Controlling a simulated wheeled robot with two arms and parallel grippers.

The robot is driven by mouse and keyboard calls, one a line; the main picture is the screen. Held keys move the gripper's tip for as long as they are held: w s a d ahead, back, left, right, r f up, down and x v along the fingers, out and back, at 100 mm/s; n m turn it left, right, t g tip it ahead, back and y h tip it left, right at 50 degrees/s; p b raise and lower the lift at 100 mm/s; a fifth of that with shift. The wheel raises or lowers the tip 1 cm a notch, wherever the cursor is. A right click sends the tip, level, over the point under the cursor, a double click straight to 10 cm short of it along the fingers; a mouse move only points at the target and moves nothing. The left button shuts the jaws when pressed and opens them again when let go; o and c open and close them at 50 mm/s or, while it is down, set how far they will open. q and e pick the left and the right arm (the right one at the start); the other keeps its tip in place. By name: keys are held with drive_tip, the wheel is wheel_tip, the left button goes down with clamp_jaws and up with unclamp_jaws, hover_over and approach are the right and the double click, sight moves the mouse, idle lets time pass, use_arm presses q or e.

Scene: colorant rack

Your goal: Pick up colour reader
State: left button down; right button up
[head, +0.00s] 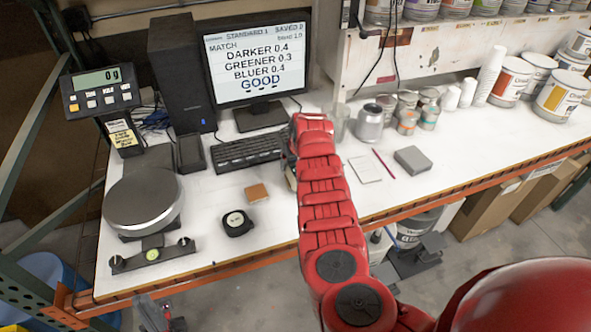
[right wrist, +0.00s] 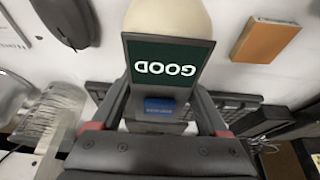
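The colour reader (right wrist: 168,75) has a dark screen reading GOOD, a blue button and a pale rounded end. In the right wrist view it sits between the two fingers of my right gripper (right wrist: 160,110), which look closed against its sides. In the head view my red right arm reaches over the bench and hides the reader and most of that gripper. I cannot tell whether the reader touches the bench. My left gripper (head: 162,317) is low at the left, below the bench's front edge, with its fingers too unclear to read.
A keyboard (head: 247,151), monitor (head: 258,60), scale (head: 143,203), black round device (head: 236,222) and brown block (head: 256,193) lie left of my right arm. A grey box (head: 413,160), notepad (head: 365,169) and several cans stand right. The bench's front right is clear.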

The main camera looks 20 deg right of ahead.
clamp_jaws()
drive_tip(key=shift+w, duration=0.1)
drive_tip(key=shift+r+b, duration=0.45)
wheel_tip(320, 180, up, 2)
drive_tip(key=b, duration=0.2)
drive_tip(key=shift+w+r+b, duration=0.1)
drive_tip(key=shift+r+b, duration=0.1)
drive_tip(key=shift+b, duration=0.1)
drive_tip(key=s+b, duration=0.1)
drive_tip(key=s, duration=0.1)
drive_tip(key=s+b, duration=0.1)
drive_tip(key=s, duration=0.2)
drive_tip(key=s+b, duration=0.1)
drive_tip(key=s, duration=0.2)
drive_tip(key=shift+s+a+r+b, duration=0.2)
drive_tip(key=shift+a+r+b, duration=0.1)
drive_tip(key=shift+a+b, duration=0.05)
drive_tip(key=s+a+r, duration=0.1)
drive_tip(key=s, duration=0.6)
drive_tip(key=shift+s, duration=0.35)
